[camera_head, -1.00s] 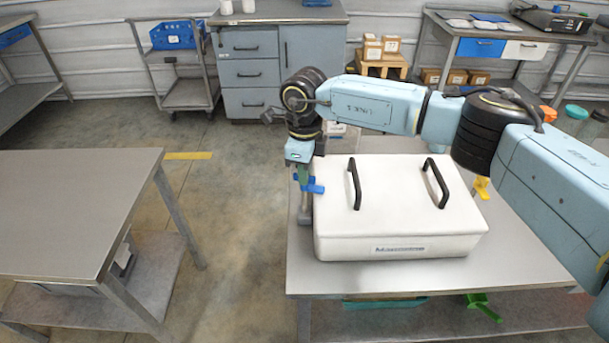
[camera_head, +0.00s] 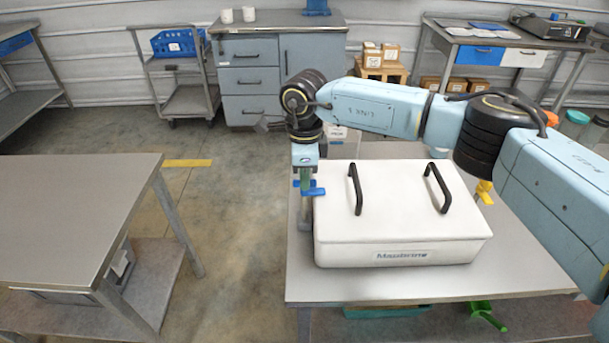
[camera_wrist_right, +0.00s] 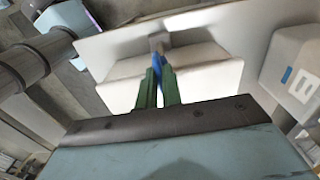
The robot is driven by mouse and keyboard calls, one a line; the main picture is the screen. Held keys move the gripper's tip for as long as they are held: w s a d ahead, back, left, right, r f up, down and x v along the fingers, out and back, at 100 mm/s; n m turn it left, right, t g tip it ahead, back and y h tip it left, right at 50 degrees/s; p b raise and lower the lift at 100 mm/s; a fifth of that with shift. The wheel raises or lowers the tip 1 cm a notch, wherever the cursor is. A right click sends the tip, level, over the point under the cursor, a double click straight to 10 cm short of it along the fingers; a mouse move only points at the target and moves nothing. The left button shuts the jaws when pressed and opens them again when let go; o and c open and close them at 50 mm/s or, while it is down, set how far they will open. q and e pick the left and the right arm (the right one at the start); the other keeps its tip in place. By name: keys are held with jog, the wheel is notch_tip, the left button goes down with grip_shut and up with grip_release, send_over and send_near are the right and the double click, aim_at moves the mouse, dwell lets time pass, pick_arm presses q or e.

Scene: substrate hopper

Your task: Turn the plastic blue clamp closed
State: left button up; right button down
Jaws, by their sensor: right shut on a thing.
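The blue clamp (camera_head: 310,189) is at the left side of the white hopper box (camera_head: 398,236), near its back left corner. My right gripper (camera_head: 308,183) points down over it, its green fingers at the clamp. In the right wrist view the green fingers (camera_wrist_right: 159,84) are close together around a narrow blue part of the clamp (camera_wrist_right: 157,62). Much of the clamp is hidden behind the fingers there. My left gripper is not in view.
The box has two black handles (camera_head: 355,188) on its lid and stands on a grey table (camera_head: 430,290). A yellow clamp (camera_head: 484,191) is at the box's right side. Another grey table (camera_head: 70,200) stands left, with open floor between.

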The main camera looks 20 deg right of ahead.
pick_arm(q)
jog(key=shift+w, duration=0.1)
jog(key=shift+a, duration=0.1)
pick_arm(e)
jog(key=c, duration=1.6)
grip_release()
jog(key=shift+o, duration=0.2)
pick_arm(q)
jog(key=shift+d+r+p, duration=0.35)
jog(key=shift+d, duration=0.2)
pick_arm(e)
notch_tip(320, 180, up, 13)
jog(key=shift+r, duration=0.2)
